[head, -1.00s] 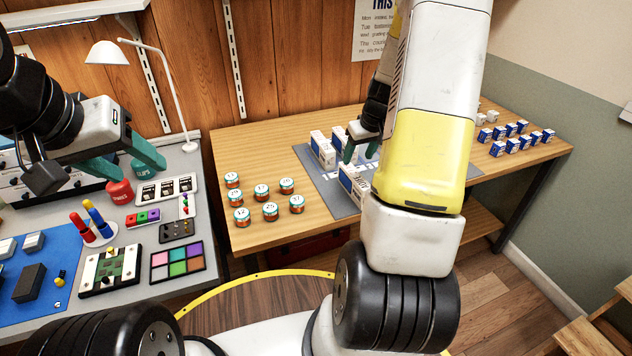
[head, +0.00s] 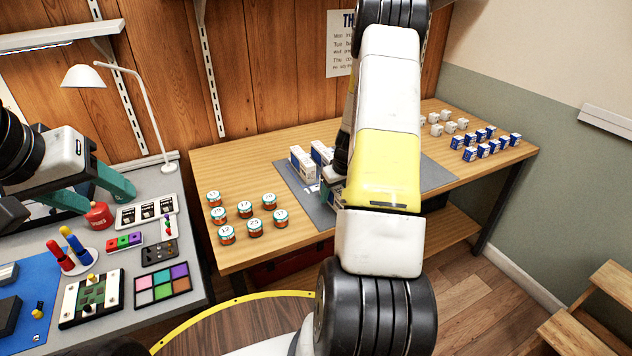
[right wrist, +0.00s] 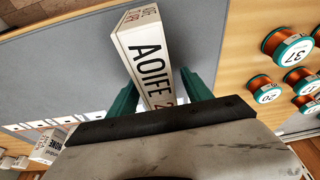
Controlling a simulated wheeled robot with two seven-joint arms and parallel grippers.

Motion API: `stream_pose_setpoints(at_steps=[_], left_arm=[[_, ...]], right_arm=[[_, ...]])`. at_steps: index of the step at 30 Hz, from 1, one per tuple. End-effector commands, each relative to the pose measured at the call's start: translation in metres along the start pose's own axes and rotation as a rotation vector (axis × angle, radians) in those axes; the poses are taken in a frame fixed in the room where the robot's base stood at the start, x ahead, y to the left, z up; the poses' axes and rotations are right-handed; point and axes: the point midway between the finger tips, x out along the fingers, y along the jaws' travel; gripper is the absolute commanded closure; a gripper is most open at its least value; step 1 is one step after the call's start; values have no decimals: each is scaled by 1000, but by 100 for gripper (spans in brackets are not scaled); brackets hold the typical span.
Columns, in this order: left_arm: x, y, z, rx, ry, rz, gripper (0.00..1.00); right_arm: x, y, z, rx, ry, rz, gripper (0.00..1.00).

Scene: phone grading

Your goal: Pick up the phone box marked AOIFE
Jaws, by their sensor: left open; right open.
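The white phone box marked AOIFE (right wrist: 146,52) shows in the right wrist view, its black lettering facing the camera. My right gripper (right wrist: 160,92) is open, with one green finger on each side of the box's near part. I cannot tell whether the fingers touch it. My left gripper (head: 105,187) is open and empty over the grey bench at the left, close to a red jar.
Two white boxes (head: 302,163) stand on the grey mat (head: 298,188), just left of my right forearm. Another lettered box (right wrist: 48,146) lies lower left in the wrist view. Several numbered spools (head: 245,209) stand left of the mat. Blue boxes (head: 483,148) and small white items stand far right.

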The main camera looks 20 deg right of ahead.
Motion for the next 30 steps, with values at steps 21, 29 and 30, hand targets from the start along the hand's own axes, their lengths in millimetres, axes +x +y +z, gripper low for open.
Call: stream_pose_setpoints(at_steps=[21,29,30], left_arm=[[0,0,0,0,0,0,46],[0,0,0,0,0,0,46],[0,0,0,0,0,0,46]], right_arm=[[-1,0,-1,0,1,1,100],[-14,0,-6,-2,4,2,100],[-18,0,-7,-2,4,1,100]])
